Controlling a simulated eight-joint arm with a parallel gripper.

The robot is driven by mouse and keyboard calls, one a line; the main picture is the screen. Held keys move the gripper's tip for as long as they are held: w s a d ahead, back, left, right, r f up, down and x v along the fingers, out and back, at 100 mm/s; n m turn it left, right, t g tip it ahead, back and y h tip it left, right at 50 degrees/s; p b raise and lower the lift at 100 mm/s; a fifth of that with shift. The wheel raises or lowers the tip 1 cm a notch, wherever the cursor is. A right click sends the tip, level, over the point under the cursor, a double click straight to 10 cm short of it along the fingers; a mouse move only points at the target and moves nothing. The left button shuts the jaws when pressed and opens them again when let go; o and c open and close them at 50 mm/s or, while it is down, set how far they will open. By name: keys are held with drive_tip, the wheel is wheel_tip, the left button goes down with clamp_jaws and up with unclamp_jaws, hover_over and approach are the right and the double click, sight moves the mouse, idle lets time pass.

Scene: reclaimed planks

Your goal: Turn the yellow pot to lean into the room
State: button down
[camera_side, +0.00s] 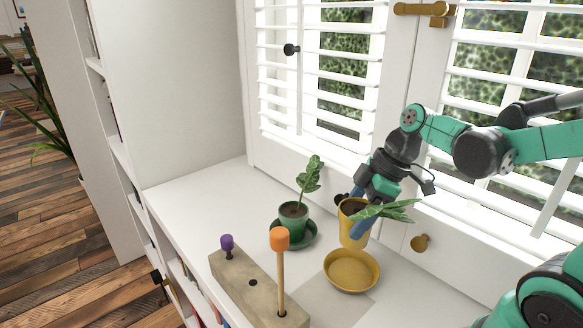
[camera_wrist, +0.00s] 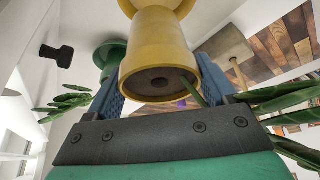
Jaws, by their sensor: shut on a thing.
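The yellow pot (camera_side: 354,232) is held upright by my gripper (camera_side: 356,212), whose blue fingers are shut on its two sides. The pot appears raised above the yellow saucer (camera_side: 352,278), whose inside shows bare in the side view. The pot's plant (camera_side: 388,210) has long green leaves that lean right, toward the window side. In the wrist view the yellow pot (camera_wrist: 158,45) sits between the fingers of my gripper (camera_wrist: 160,85), with dark soil showing. Its leaves (camera_wrist: 290,98) spread to the right there. Part of the pot is hidden behind a finger in the side view.
A green pot with a leafy stem (camera_side: 293,215) stands on a green saucer to the left. A wooden block (camera_side: 250,285) with a purple peg and a tall orange-topped peg is at the front. Shuttered windows (camera_side: 320,70) rise behind. The white sill (camera_side: 200,195) is clear at left.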

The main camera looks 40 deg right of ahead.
sight(355, 246)
drive_tip(key=shift+m+h, duration=0.3)
drive_tip(key=shift+m, duration=0.6)
drive_tip(key=f, duration=0.4)
drive_tip(key=shift+s+a, duration=0.15)
drive_tip(key=shift+s, duration=0.15)
drive_tip(key=shift+f, duration=1.55)
unclamp_jaws()
drive_tip(key=shift+r, duration=0.1)
